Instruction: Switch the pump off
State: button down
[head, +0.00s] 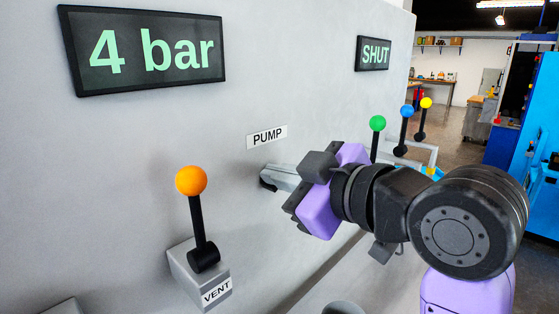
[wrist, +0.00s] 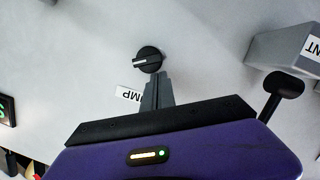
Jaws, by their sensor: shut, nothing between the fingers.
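The pump switch is a round black knob (wrist: 149,60) with a pale pointer line, on the grey wall in the wrist view. Its line points to the left and slightly down in that view. The PUMP label (head: 267,137) is on the wall above my gripper in the head view, and shows upside down in the wrist view (wrist: 128,94). My gripper (head: 272,177) is shut and empty, its fingertips (wrist: 160,75) close to the knob's edge. I cannot tell whether they touch it. In the head view the fingers mostly cover the knob.
A VENT lever (head: 197,220) with an orange ball juts out at the lower left. Levers with green (head: 377,123), blue (head: 407,111) and yellow (head: 426,103) balls stand beyond my arm. Displays read "4 bar" (head: 145,50) and "SHUT" (head: 373,54).

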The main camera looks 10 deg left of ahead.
jog(key=shift+w+d+f, duration=0.15)
jog(key=shift+f, duration=0.25)
